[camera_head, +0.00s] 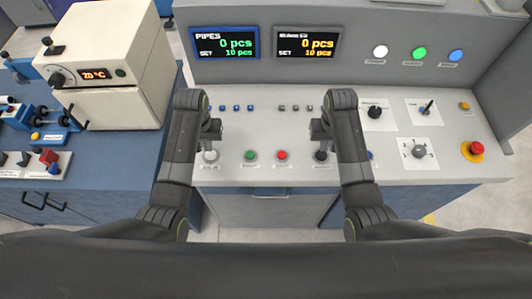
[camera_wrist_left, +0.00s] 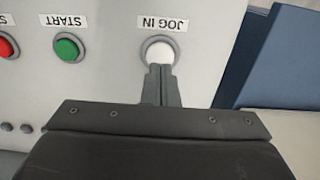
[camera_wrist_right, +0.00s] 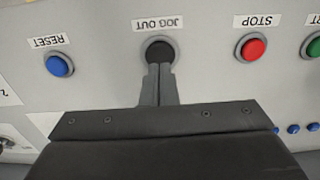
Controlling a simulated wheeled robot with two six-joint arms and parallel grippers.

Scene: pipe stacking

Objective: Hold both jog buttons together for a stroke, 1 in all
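The white JOG IN button (camera_head: 210,156) is at the left of the console's front row, and it also shows in the left wrist view (camera_wrist_left: 160,51). My left gripper (camera_wrist_left: 161,69) is shut and empty, with its tips at the near edge of this button. The black JOG OUT button (camera_head: 320,155) is further right, and it also shows in the right wrist view (camera_wrist_right: 159,50). My right gripper (camera_wrist_right: 159,68) is shut and empty, with its tips at this button's edge. I cannot tell whether either tip touches or presses its button.
Between them are the green START button (camera_head: 250,155) and the red STOP button (camera_head: 282,155). A blue RESET button (camera_wrist_right: 59,65) lies beside JOG OUT. A red emergency stop (camera_head: 473,149) is at the right. The green display (camera_head: 224,43) and orange display (camera_head: 307,43) both read 0 pcs.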

